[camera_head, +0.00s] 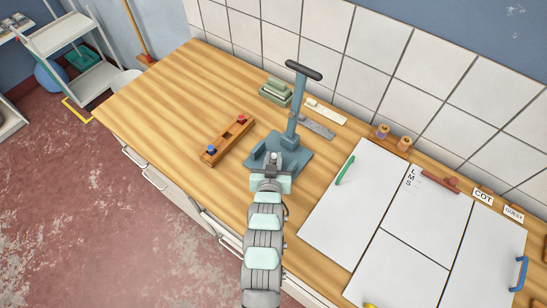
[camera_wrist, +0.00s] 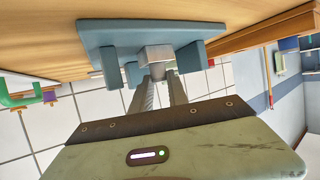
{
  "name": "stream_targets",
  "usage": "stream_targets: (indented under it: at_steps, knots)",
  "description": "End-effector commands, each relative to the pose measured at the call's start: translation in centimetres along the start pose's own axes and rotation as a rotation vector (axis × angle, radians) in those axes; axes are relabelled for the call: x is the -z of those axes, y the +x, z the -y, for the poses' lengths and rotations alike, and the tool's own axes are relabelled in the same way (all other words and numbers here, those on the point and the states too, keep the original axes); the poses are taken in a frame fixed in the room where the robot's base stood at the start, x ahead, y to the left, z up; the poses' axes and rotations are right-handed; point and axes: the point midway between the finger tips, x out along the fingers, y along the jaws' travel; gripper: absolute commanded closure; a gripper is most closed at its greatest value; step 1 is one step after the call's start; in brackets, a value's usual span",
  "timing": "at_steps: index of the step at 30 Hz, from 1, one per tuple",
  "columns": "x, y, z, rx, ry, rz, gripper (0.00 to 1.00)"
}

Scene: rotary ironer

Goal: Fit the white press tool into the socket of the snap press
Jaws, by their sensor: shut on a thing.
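The blue-grey snap press (camera_head: 293,115) stands upright on the table, with a dark crossbar handle on top and a flat base. In the wrist view its base (camera_wrist: 100,38) shows at the top, with blue blocks around the middle. My gripper (camera_head: 273,161) is at the front of the press, low over the base. In the wrist view my gripper's fingers (camera_wrist: 160,80) are shut on a small pale block, the white press tool (camera_wrist: 155,56). The tool is among the blue blocks. The socket itself is hidden, so I cannot tell whether the tool is seated.
A wooden rack (camera_head: 214,153) with a blue-topped and a red-topped tool stands left of the press. Green boxes (camera_head: 276,89) and a grey metal strip (camera_head: 317,127) lie behind. White boards (camera_head: 352,205) cover the right. The table's left part is clear.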

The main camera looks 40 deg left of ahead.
Motion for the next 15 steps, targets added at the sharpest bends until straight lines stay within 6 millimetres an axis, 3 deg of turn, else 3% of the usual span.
stream_targets:
  at_steps: [6, 7, 15]
  knots:
    - [-0.46, 0.18, -0.01, 0.0, 0.001, 0.0, 1.0]
    - [-0.43, 0.17, -0.02, 0.0, 0.001, 0.0, 0.79]
    - [-0.34, 0.12, -0.02, 0.0, 0.001, 0.001, 0.58]
